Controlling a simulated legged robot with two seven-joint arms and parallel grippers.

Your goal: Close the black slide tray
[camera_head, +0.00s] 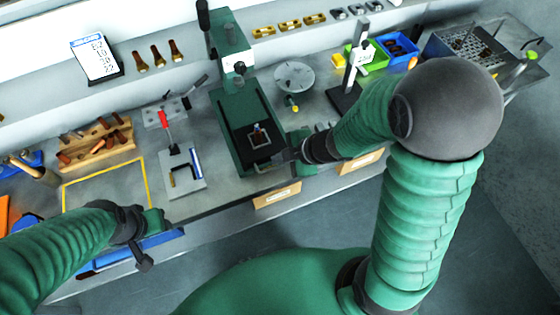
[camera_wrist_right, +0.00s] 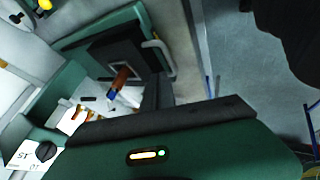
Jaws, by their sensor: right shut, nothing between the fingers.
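The black slide tray (camera_head: 238,143) sits in the green machine (camera_head: 224,101) at the middle of the bench, with a small square piece on it. Its pale handle (camera_head: 268,166) is at the front end. In the right wrist view the tray (camera_wrist_right: 101,48) and its curved handle (camera_wrist_right: 165,52) show at upper left. My right gripper (camera_head: 290,158) is beside the handle, on its right in the head view; its dark fingers (camera_wrist_right: 158,88) are shut and empty. Contact with the handle cannot be told. My left gripper (camera_head: 152,222) is by the bench's front edge; its fingers are unclear.
A small red-handled clamp fixture (camera_head: 180,168) stands left of the machine. A round grey plate (camera_head: 294,77) and a black-based stand (camera_head: 345,100) are to the right. Green (camera_head: 374,64) and blue bins lie farther right. Open floor lies in front of the bench.

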